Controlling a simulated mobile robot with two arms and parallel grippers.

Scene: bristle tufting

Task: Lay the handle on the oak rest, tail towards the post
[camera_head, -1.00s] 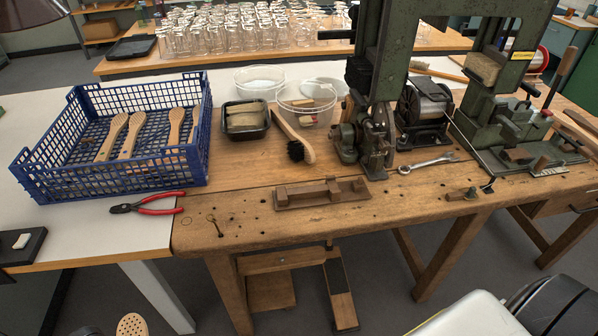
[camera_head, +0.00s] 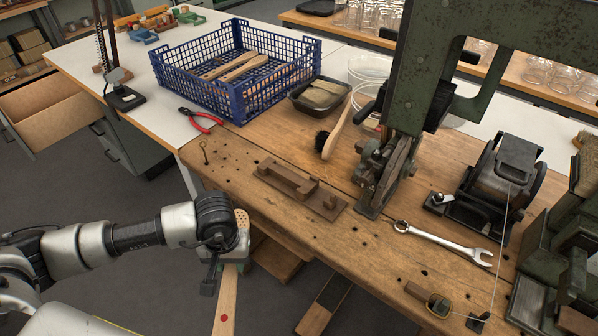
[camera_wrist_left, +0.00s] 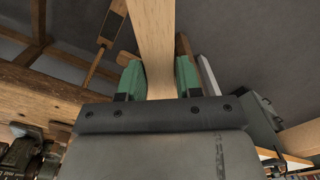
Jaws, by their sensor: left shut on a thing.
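My left gripper (camera_head: 232,262) is shut on the wooden handle (camera_head: 227,298), in front of the bench's near edge. The handle's drilled head shows above the gripper; its long plain part with a red dot points down to the bottom of the head view. In the left wrist view the green fingers (camera_wrist_left: 158,78) clasp the pale wood handle (camera_wrist_left: 155,35) from both sides. My right gripper is out of view.
A blue crate (camera_head: 183,95) with wooden handles, red pliers (camera_head: 200,120) and a black tray (camera_head: 342,106) lie beyond the rest. A brush (camera_head: 337,128) lies close behind it. A wrench (camera_head: 445,243) lies to the right. The bench has clear wood around the rest.

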